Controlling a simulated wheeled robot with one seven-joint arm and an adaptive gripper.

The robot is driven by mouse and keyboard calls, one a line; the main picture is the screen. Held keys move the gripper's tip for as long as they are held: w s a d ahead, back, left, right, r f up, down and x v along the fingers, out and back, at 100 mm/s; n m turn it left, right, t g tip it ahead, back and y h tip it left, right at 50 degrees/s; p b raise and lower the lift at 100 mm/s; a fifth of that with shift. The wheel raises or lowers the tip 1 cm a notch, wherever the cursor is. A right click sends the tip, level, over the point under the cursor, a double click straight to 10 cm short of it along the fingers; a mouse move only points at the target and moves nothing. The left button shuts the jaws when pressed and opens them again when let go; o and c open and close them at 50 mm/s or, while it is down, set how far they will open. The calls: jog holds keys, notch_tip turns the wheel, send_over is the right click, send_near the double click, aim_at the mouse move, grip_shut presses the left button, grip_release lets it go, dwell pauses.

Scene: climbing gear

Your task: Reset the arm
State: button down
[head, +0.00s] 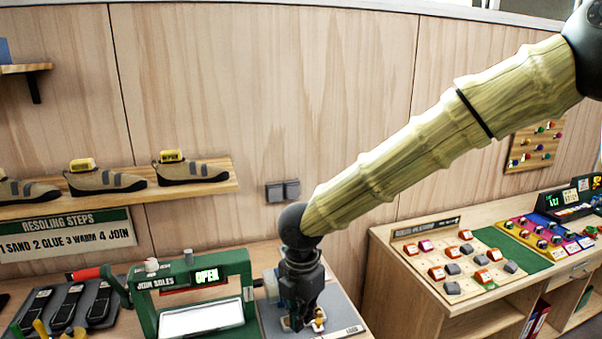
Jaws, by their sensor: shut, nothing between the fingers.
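My arm reaches in from the upper right, a wood-patterned link with a dark joint at its lower end. My gripper (300,322) points down from that joint over a grey plate (345,318) on the bench. Its fingers are shut and hold nothing. A small yellow and white item (319,319) shows right at the fingertips; I cannot tell if they touch it. The fingertips are small and partly dark against the plate.
A green press (240,270) labelled "JOIN SOLES" with an "OPEN" sign stands just left of my gripper. A shelf (215,188) with several shoes hangs on the wall. A second bench (400,290) with several small blocks is at the right, past a gap.

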jog(key=s+d+f+n+t+h+b, duration=0.1)
jog(key=s+d+f+n+b, duration=0.1)
jog(key=d+f+n, duration=0.7)
jog(key=s+d+f+n+t+h+b, duration=0.1)
jog(key=s+d+f+n+b, duration=0.15)
jog(key=f+n, duration=0.7)
jog(key=s+d+f+n+h+b, duration=0.15)
jog(key=s+d+f+n, duration=0.35)
jog(key=f, duration=1)
jog(key=s+d+f+n+g+y+b, duration=0.1)
jog(key=s+d+f+n+b, duration=0.1)
jog(key=s+f+n, duration=0.6)
jog(key=s+d+f+n+g+y+b, duration=0.1)
jog(key=s+d+f+n+y+b, duration=0.1)
jog(key=s+f+n, duration=0.6)
jog(key=s+d+n+b, duration=0.1)
jog(key=s+d+n, duration=0.1)
jog(key=s+n, duration=0.2)
jog(key=shift+s+f, duration=0.15)
jog(key=shift+s, duration=0.1)
